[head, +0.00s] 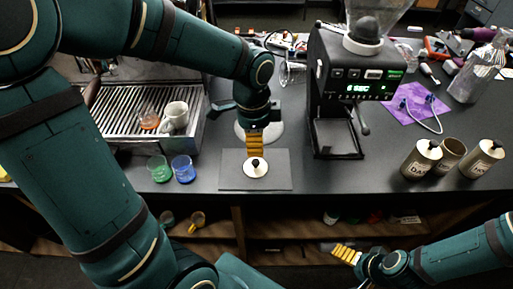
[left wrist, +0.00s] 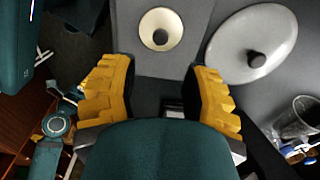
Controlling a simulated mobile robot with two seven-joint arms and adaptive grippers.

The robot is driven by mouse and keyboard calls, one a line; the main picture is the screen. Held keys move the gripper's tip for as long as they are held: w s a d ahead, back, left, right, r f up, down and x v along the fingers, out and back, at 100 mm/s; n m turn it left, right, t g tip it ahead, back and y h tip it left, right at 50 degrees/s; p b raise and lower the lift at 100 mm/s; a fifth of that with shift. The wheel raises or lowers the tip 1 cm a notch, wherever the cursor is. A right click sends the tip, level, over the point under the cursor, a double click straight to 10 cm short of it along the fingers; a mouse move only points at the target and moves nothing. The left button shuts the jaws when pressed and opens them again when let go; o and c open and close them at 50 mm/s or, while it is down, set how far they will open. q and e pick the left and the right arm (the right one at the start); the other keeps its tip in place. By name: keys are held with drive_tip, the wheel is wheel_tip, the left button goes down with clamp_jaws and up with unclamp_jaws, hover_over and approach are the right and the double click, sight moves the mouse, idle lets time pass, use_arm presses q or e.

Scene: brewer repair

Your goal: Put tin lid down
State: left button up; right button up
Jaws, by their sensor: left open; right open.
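The small cream tin lid (head: 262,173) with a black knob lies on a dark grey mat (head: 232,182) near the counter's front edge. My left gripper (head: 254,151) is just above it, fingers pointing down. In the left wrist view the lid (left wrist: 160,14) lies beyond my left gripper's spread fingers (left wrist: 165,85), with nothing between them. An open tin (head: 451,150) without a lid stands at the right between two lidded tins (head: 419,162) (head: 481,161). My right gripper (head: 346,254) is open and empty, low in front of the counter.
A larger grey lid (left wrist: 285,35) with a black knob lies beside the mat, partly hidden by my left arm in the head view. A grinder (head: 335,100) stands behind right. Green (head: 159,170) and blue (head: 184,170) cups stand left of the mat.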

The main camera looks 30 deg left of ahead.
use_arm(q)
wheel_tip(320, 180, up, 3)
drive_tip(key=shift+a+f, duration=0.1)
drive_tip(key=shift+f, duration=0.05)
drive_tip(key=shift+s, duration=0.1)
idle(0.5)
